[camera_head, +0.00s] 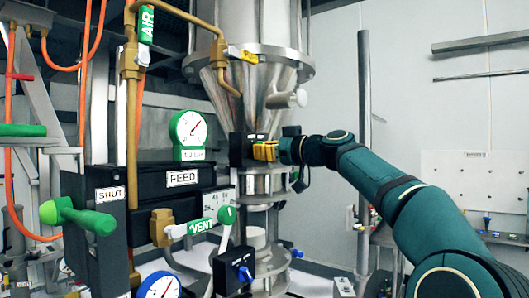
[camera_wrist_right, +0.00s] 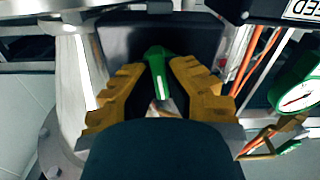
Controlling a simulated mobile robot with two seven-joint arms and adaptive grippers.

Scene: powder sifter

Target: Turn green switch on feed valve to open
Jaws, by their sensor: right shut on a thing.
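The black feed valve box with the white FEED label (camera_head: 182,178) stands at centre left in the head view; the label also shows at the top right of the wrist view (camera_wrist_right: 303,9). My right gripper (camera_head: 265,151) reaches in from the right, its yellow fingers against a black housing (camera_head: 239,150) under the steel hopper. In the right wrist view, a green switch (camera_wrist_right: 154,62) sits between the two yellow fingers (camera_wrist_right: 158,78), in front of a dark housing. The gripper is shut on it. In the head view the fingers hide this switch. My left gripper is out of view.
A green handle (camera_head: 85,216) by a SHUT label stands at the left. A green VENT lever (camera_head: 203,226), gauges (camera_head: 190,128) and brass pipes (camera_head: 131,150) crowd the space left of the gripper. A steel post (camera_head: 364,130) stands behind my arm.

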